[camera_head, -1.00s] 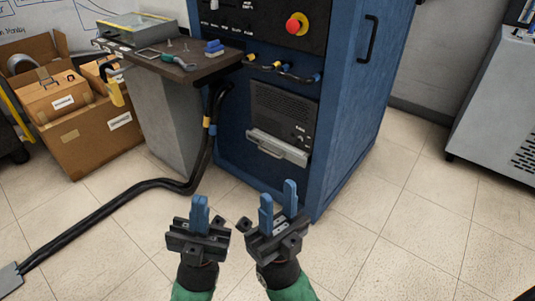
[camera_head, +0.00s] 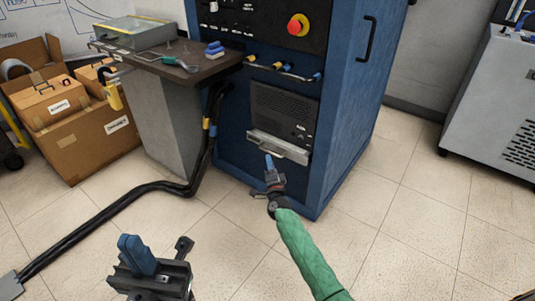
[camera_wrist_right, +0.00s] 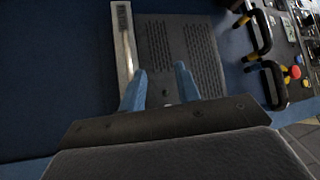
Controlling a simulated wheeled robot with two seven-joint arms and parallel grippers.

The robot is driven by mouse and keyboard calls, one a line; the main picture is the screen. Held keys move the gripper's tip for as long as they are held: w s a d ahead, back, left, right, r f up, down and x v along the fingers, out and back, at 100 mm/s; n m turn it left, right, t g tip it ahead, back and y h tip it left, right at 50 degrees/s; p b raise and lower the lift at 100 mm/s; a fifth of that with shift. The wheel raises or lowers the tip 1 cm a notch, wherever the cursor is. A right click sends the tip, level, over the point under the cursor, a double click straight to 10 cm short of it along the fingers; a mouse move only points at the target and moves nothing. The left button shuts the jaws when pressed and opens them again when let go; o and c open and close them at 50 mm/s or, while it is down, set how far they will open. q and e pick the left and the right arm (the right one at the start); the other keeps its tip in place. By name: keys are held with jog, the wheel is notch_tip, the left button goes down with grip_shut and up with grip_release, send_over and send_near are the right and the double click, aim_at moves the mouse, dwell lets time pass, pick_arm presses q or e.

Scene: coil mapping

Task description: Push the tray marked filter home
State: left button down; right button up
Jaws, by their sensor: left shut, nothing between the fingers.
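My left gripper (camera_head: 137,255) is shut and empty at the lower left, over the floor, far from the tray.
The blue cabinet (camera_head: 345,110) has a red button (camera_head: 298,25) and cable plugs above the vented panel (camera_head: 285,112). A side table (camera_head: 165,65) with tools stands left. A thick black cable (camera_head: 130,195) crosses the floor. Cardboard boxes (camera_head: 70,130) stand further left.

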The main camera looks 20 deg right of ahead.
aim_at(270, 152)
jog(key=shift+m+g, duration=0.6)
jog(key=shift+m, duration=0.1)
jog(key=shift+w+d+f+b, duration=0.3)
jog(key=shift+w+d+f, duration=0.2)
jog(key=shift+w, duration=1.3)
jog(key=shift+w+d+f+b, duration=0.3)
jog(key=shift+w+d+f, duration=0.25)
jog(key=shift+w, duration=1.2)
jog(key=shift+w+d+f+b, duration=0.3)
jog(key=shift+w+d+f, duration=0.2)
jog(key=shift+w, duration=1.3)
jog(key=shift+c, duration=0.2)
grip_shut()
